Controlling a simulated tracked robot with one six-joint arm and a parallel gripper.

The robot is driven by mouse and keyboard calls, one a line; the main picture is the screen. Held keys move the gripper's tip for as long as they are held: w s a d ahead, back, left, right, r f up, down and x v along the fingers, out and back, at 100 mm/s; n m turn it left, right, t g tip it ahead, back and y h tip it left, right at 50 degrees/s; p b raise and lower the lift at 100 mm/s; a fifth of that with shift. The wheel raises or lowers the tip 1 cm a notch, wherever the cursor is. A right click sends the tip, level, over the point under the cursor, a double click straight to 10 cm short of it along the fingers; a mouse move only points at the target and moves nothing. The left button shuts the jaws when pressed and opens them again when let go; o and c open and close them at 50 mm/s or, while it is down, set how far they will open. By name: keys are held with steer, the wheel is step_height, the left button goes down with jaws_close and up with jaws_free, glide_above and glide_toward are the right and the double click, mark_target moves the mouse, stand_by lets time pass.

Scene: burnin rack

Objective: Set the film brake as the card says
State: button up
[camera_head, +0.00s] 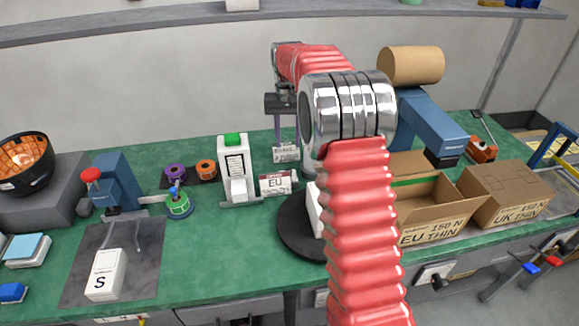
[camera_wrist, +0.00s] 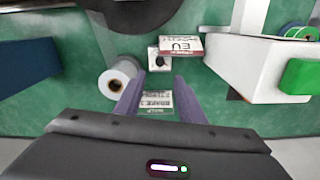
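My gripper (camera_head: 278,146) hangs down at the back of the green bench. In the wrist view its two lavender fingers (camera_wrist: 158,76) are apart, with nothing seen between the tips. A small card (camera_wrist: 157,101), whose print seems to include BRAKE, shows between the fingers, lower down; it also shows in the head view (camera_head: 288,153). A white roll (camera_wrist: 118,78) stands left of the fingers. A small white block with a dark round part (camera_wrist: 154,60) is beyond the fingertips; it may be the film brake, but I cannot tell its setting.
An EU card (camera_head: 277,183) stands beside a white device with a green top (camera_head: 234,165). A black turntable (camera_head: 296,232) is partly hidden by my arm. An open EU THIN box (camera_head: 428,231) and a closed UK THIN box (camera_head: 503,195) stand to the right.

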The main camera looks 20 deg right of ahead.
mark_target(288, 169)
step_height(288, 169, down, 12)
steer(key=shift+r, duration=0.15)
stand_by(0.3)
jaws_close()
stand_by(0.5)
